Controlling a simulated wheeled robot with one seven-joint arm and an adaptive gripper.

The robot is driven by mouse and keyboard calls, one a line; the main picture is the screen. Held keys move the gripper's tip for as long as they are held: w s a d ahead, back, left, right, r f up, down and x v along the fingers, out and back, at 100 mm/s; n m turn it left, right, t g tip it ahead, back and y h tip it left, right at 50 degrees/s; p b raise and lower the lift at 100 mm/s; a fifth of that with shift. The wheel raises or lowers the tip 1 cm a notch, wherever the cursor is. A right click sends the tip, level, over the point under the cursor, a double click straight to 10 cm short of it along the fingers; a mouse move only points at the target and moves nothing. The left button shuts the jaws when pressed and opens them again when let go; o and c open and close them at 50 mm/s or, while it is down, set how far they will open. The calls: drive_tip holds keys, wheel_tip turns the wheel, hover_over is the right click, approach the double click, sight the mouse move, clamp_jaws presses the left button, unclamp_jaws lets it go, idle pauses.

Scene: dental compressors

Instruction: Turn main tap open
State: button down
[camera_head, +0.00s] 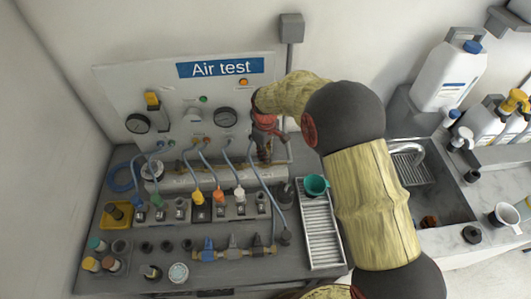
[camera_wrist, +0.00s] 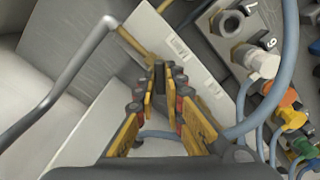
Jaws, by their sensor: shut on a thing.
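My gripper (camera_head: 264,153) reaches down at the right end of the test panel, beside the white manifold (camera_head: 215,182). In the wrist view its yellow and black fingers (camera_wrist: 167,82) are closed in on a small, mostly hidden part where a brass pipe (camera_wrist: 140,44) ends by the labelled white block (camera_wrist: 184,56). This part appears to be the main tap; the fingers cover it, so its handle angle cannot be told.
The Air test panel (camera_head: 170,95) with gauges stands behind. Blue hoses (camera_head: 258,178) run close to my gripper. A grated tray (camera_head: 320,238) with a green cup (camera_head: 316,185) is at the right, then a sink (camera_head: 440,200). Several coloured valves (camera_head: 219,194) line the front.

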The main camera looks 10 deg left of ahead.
drive_tip(key=n+p, duration=0.1)
drive_tip(key=n, duration=0.3)
drive_tip(key=shift+n, duration=0.3)
drive_tip(key=shift+n+p, duration=0.5)
drive_tip(key=shift+n, duration=1.5)
drive_tip(key=c, duration=1.9)
unclamp_jaws()
wheel_tip(320, 180, up, 12)
